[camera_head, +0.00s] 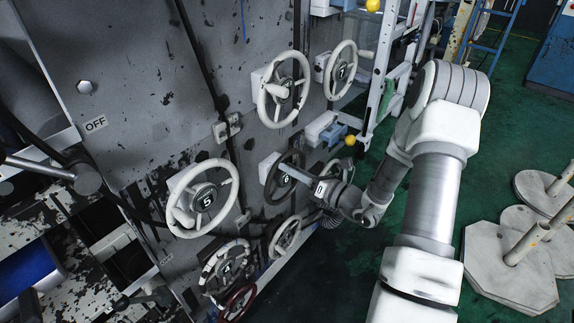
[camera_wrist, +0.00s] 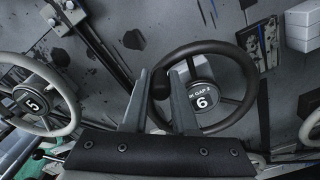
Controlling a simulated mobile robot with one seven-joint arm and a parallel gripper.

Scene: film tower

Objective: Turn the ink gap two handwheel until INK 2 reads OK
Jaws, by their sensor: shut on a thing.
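The ink gap two handwheel (camera_wrist: 252,82) is a dark wheel with a round hub plate marked 6 and partly readable "GAP 2" lettering. In the head view this wheel (camera_head: 269,183) is on the grey machine wall, partly covered by my gripper (camera_head: 300,176). In the wrist view my gripper (camera_wrist: 160,88) has its two fingers on either side of a dark knob (camera_wrist: 161,80) at the wheel's left rim, shut on it. The hub is just right of the right finger. No INK 2 readout can be made out in either view.
A pale handwheel marked 5 (camera_head: 174,213) is left of it. Pale wheels 8 (camera_head: 264,97) and 7 (camera_head: 331,82) are above. Several other wheels sit below and beside it. Weighted posts (camera_head: 510,262) stand at right on the green floor (camera_head: 345,265).

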